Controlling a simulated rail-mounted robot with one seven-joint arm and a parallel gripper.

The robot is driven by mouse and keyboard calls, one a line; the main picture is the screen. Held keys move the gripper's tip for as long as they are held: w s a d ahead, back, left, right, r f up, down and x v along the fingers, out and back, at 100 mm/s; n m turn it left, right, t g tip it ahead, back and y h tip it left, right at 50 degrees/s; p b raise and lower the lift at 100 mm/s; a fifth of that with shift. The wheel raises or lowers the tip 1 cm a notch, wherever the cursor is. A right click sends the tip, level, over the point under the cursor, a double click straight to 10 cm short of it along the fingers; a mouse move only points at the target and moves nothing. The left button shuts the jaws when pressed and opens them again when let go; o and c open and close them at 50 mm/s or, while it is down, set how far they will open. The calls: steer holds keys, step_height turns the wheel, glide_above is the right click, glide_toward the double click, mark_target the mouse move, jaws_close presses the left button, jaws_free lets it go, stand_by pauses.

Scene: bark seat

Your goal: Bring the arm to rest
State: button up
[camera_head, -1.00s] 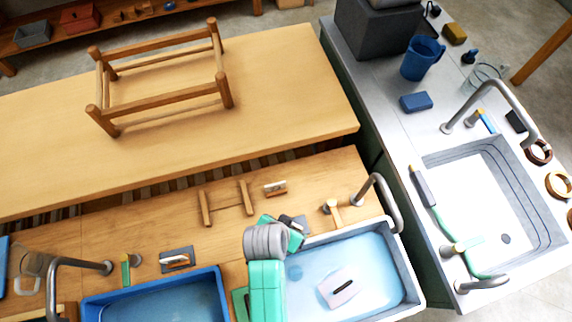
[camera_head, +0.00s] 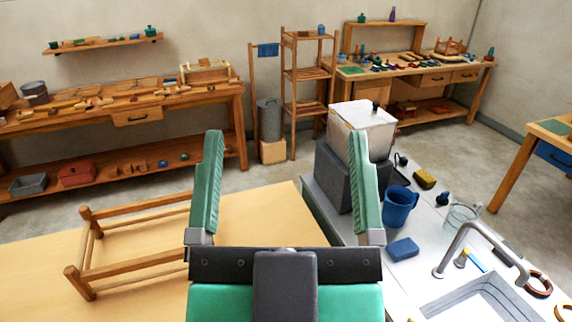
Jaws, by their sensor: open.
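My gripper (camera_head: 287,185) is in the middle of the head view, raised in front of the camera. Its two green fingers point up and stand wide apart. Nothing is between them. Behind the fingers I see the end of the pale wooden table and the floor. A wooden seat frame (camera_head: 140,260) stands on the pale wooden table (camera_head: 50,300) to the left of the gripper, partly hidden by the left finger.
A metal counter (camera_head: 425,270) on the right holds a blue jug (camera_head: 399,206), a blue block (camera_head: 403,249), a dark box with a pale bin (camera_head: 362,132) on it, and a sink (camera_head: 480,300). Workbenches and a wooden shelf rack (camera_head: 305,95) stand along the back.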

steer(key=shift+s+r, duration=0.45)
steer(key=shift+r, duration=0.05)
step_height(320, 180, up, 18)
steer(key=p, duration=1.8)
steer(key=shift+a+r, duration=0.1)
